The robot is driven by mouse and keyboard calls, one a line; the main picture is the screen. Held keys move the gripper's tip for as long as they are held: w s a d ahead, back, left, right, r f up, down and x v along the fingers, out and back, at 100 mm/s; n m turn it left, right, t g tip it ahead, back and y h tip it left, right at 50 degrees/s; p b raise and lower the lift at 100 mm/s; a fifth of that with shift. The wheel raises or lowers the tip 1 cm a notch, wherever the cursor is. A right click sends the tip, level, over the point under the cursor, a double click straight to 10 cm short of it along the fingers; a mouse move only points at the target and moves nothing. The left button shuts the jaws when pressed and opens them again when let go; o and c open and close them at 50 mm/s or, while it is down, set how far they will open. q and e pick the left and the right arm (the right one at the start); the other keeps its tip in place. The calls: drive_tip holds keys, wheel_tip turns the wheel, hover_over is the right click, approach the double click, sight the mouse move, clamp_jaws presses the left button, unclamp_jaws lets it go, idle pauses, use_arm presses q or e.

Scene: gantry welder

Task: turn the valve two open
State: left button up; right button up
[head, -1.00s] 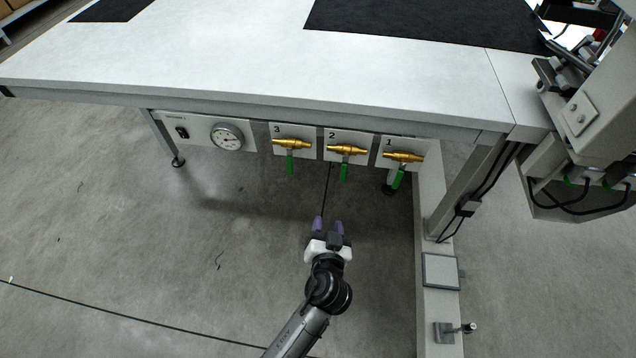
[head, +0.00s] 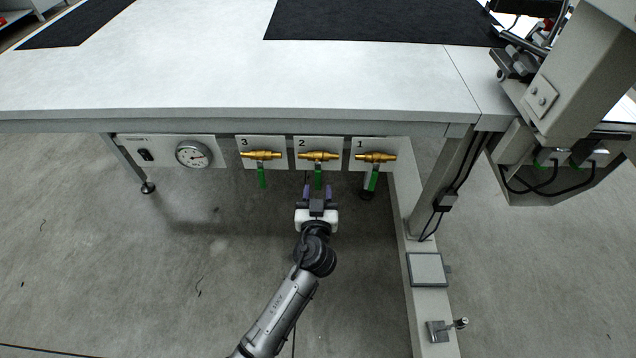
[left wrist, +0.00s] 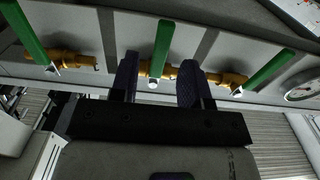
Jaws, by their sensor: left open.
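Valve two is a brass valve (head: 318,156) on the plate marked 2 under the bench edge. Its green handle (head: 318,179) hangs straight down in the head view. My left gripper (head: 317,192) is open just below and in front of that handle, with a finger to either side of its line. In the left wrist view the green handle (left wrist: 162,50) shows between the two purple fingers (left wrist: 158,82), and the brass body (left wrist: 150,70) lies behind them. I cannot tell whether the fingers touch the handle. My right gripper is out of view.
Valve three (head: 262,156) is to the left, its handle down. Valve one (head: 376,157) is to the right, its handle slightly tilted. A gauge (head: 194,155) and switch (head: 146,154) are further left. The bench (head: 250,114) overhangs above; a post (head: 440,190) stands right.

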sight(318, 182)
use_arm(q)
drive_tip(key=shift+w+b, duration=0.6)
drive_tip(key=shift+w, duration=1.5)
drive_tip(key=shift+s, duration=0.1)
drive_tip(key=shift+c, duration=0.4)
clamp_jaws()
